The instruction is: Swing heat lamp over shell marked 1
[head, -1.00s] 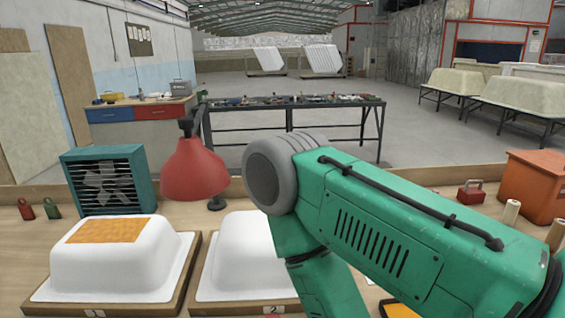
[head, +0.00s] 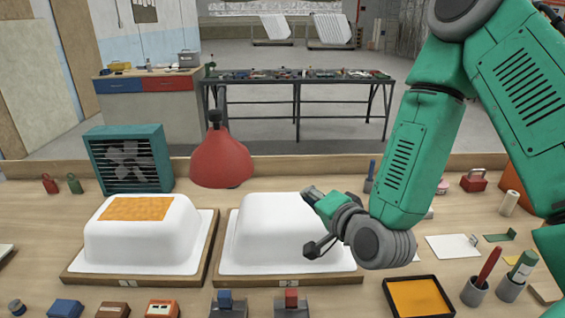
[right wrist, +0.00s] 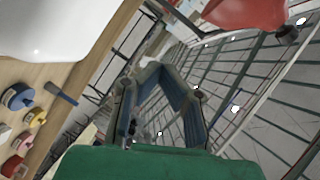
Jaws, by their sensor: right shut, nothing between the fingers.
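The red heat lamp (head: 222,163) hangs at the back between the two shells, nearer the left back corner of the shell marked 2 (head: 285,225). The white shell marked 1 (head: 110,235) stands at left, with an orange patch on its top. My right gripper (head: 310,192) is shut and empty, in front of the right side of the shell marked 2, apart from the lamp. In the right wrist view, the red lamp shade (right wrist: 245,12) shows at the top right, beyond the gripper fingers, and part of a white shell (right wrist: 55,25) at the top left. My left gripper is out of view.
A teal fan heater (head: 128,158) stands behind the shell marked 1. Along the front edge are small coloured blocks and switches. A black tray with orange content (head: 417,298) and cups with tools (head: 475,290) are at front right. The right side of the bench holds paper and small tools.

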